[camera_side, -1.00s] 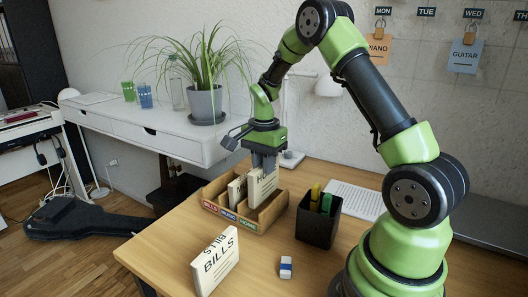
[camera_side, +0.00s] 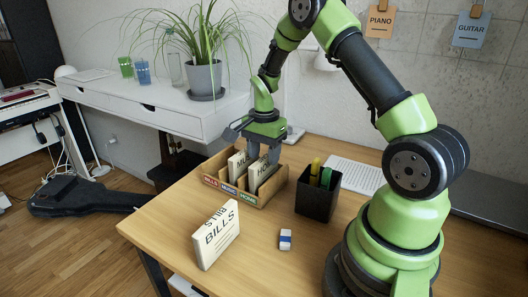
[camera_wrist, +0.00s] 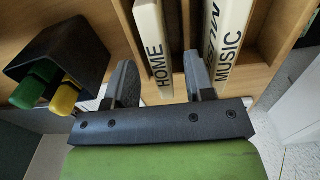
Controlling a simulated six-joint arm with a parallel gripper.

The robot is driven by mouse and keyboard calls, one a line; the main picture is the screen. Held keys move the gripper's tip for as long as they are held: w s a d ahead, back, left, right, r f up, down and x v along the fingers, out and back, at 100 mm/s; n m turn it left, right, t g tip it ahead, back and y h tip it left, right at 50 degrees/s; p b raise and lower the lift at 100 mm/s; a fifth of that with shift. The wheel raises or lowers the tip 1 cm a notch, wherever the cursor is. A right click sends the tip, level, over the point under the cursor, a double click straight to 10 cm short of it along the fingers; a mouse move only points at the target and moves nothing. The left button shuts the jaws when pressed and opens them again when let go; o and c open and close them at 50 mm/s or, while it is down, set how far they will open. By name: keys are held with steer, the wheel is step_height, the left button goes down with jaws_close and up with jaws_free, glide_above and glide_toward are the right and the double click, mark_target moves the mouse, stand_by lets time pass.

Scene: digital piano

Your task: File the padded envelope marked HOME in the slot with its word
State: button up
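The cream padded envelope marked HOME (camera_side: 263,175) stands in the right slot of the wooden sorter (camera_side: 272,196), above the label HOME (camera_side: 248,199). Its word also shows in the wrist view (camera_wrist: 152,42). My gripper (camera_side: 265,151) is just above it. In the wrist view my gripper's two fingers (camera_wrist: 160,85) are spread, one on each side of the envelope, with gaps visible. The envelope marked MUSIC (camera_wrist: 230,40) is in the adjoining middle slot, right of my fingers there. The left slot, labelled BILLS (camera_side: 210,181), looks empty.
The BILLS envelope (camera_side: 215,235) stands on the desk in front of the sorter. A black pen cup (camera_side: 318,200) with green and yellow markers is close on the right. A blue-and-white eraser (camera_side: 285,239) lies in front. A potted plant (camera_side: 204,78) stands behind.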

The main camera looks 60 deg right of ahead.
steer(key=shift+r, duration=2.5)
step_height(320, 180, up, 10)
steer(key=s+a+r+n+t+y, duration=0.1)
steer(key=s+a+r+n+t, duration=0.2)
steer(key=s+a+n, duration=0.4)
steer(key=s+a+r+n+t+y, duration=0.1)
steer(key=s+a+r+n+t, duration=0.3)
steer(key=s+a+n, duration=0.3)
steer(key=s+a, duration=0.2)
steer(key=a, duration=0.2)
steer(key=shift+s+n, duration=0.3)
